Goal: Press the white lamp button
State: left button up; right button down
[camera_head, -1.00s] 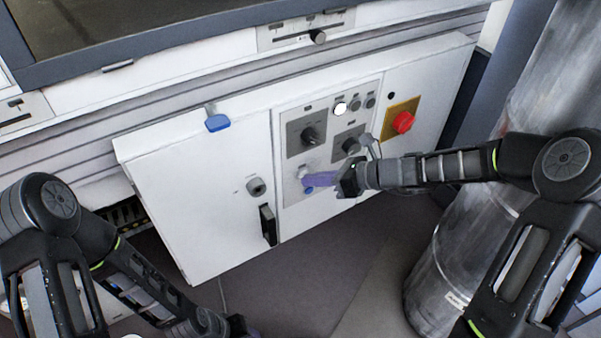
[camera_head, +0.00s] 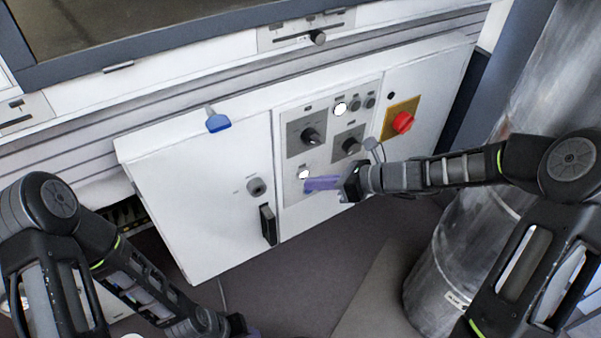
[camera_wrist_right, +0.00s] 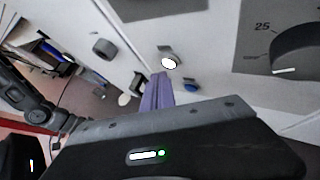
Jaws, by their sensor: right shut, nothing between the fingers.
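The white lamp button (camera_head: 303,174) is on the lower part of the control panel and glows bright white. It also shows in the wrist view (camera_wrist_right: 169,63), uncovered. My right gripper (camera_head: 309,185) has its purple fingers shut with nothing between them. In the wrist view its fingertips (camera_wrist_right: 158,78) are just below and left of the button and look apart from it. A blue button (camera_wrist_right: 192,87) is below the white one. My left gripper (camera_head: 250,331) is at the bottom edge of the head view, mostly cut off, so its jaws cannot be read.
Two dark rotary knobs (camera_head: 310,136) (camera_head: 351,146) are above the button. A lit white lamp (camera_head: 340,109) is near the panel top. A red emergency button (camera_head: 403,122) on a yellow plate is to the right. A black door handle (camera_head: 268,225) is lower left. A metal drum (camera_head: 440,275) stands at right.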

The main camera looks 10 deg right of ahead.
jog(key=s, duration=0.1)
jog(key=s+d, duration=0.1)
jog(key=s, duration=0.1)
jog(key=s+d, duration=0.1)
jog(key=shift+s+p, duration=0.3)
jog(key=shift+s, duration=0.05)
dwell(0.3)
jog(key=shift+a, duration=0.1)
